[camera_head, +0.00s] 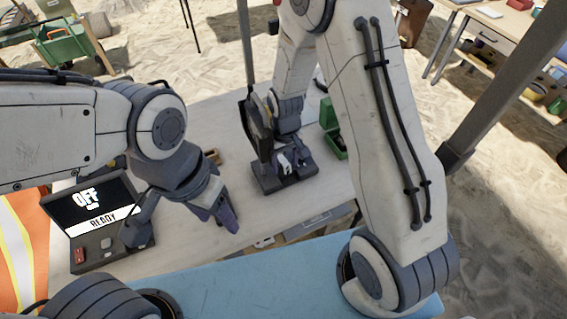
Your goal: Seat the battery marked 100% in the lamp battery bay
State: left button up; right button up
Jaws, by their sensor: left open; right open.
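My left gripper (226,214) hangs over the middle of the pale table, fingers pointing down and right, open, with nothing visible in it. My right gripper (290,158) is open, low over a dark base (270,184) that carries an upright dark panel; this looks like the lamp. The gripper and arm cover much of the base, so I cannot tell what is in its bay. An open dark case (123,255) at the left has a screen reading "OFF" and "READY". A small red block (80,255) sits on it. I cannot make out a battery marked 100%.
An open green box (334,143) stands right of the dark base. A small brown object (212,156) lies behind my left gripper. The pale table (205,254) is clear in front of my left gripper. A dark post (490,105) rises at the right.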

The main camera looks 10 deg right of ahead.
grip_shut()
jog(key=shift+r, duration=0.15)
